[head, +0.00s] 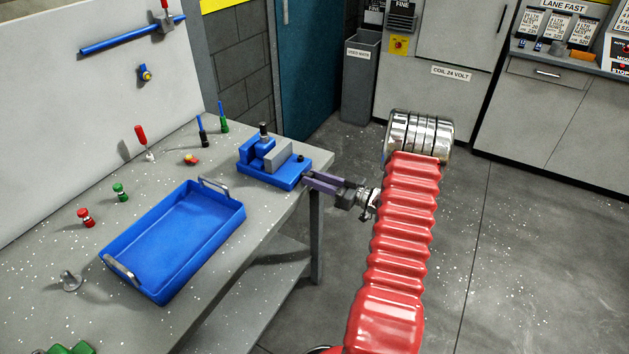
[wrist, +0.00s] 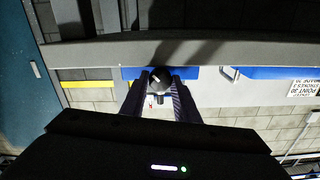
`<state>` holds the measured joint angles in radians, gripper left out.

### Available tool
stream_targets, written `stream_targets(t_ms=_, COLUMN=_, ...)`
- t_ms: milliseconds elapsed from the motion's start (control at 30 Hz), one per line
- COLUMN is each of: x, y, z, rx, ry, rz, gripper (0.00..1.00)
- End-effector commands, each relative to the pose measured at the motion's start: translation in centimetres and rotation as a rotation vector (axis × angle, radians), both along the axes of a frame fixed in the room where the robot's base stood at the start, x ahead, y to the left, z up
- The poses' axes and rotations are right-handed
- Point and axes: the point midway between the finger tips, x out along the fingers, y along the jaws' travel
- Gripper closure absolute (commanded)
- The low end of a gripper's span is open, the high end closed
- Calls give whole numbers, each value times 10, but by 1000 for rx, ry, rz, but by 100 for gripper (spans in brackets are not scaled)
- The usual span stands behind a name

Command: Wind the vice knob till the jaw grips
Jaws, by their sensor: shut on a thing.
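The blue vice (head: 268,177) stands at the right edge of the grey bench, with a grey jaw block (head: 278,154) on it. A dark upright piece with a pale part (head: 263,131) shows at its back; I cannot tell whether the jaw touches it. My gripper (head: 308,179) reaches in from the right, at the vice's near right end. In the wrist view, the dark round vice knob (wrist: 160,80) sits between my two fingertips, and my gripper is shut on it. In the head view the fingers mostly hide the knob.
A blue tray (head: 178,240) with metal handles lies left of the vice. Red and green small pieces (head: 121,192) and screwdrivers (head: 202,132) stand on the bench behind it. A grey bin (head: 361,80) and cabinets (head: 455,65) stand beyond. The floor (head: 520,230) on the right is clear.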

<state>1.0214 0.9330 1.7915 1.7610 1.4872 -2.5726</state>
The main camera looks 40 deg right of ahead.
Motion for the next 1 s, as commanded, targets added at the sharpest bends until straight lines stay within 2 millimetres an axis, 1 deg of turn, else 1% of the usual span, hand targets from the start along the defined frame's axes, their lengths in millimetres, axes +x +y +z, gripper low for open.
stream_targets(t_ms=200, x=0, y=0, z=0, rx=99, ry=35, rz=1, gripper=94)
stream_targets(t_ms=533, x=0, y=0, z=-1, rx=110, ry=39, rz=1, gripper=94)
stream_targets(t_ms=567, x=0, y=0, z=-1, rx=110, ry=39, rz=1, gripper=71)
stream_targets(t_ms=800, x=0, y=0, z=0, rx=109, ry=39, rz=0, gripper=54)
stream_targets(t_ms=1000, x=0, y=0, z=0, rx=109, ry=39, rz=0, gripper=54)
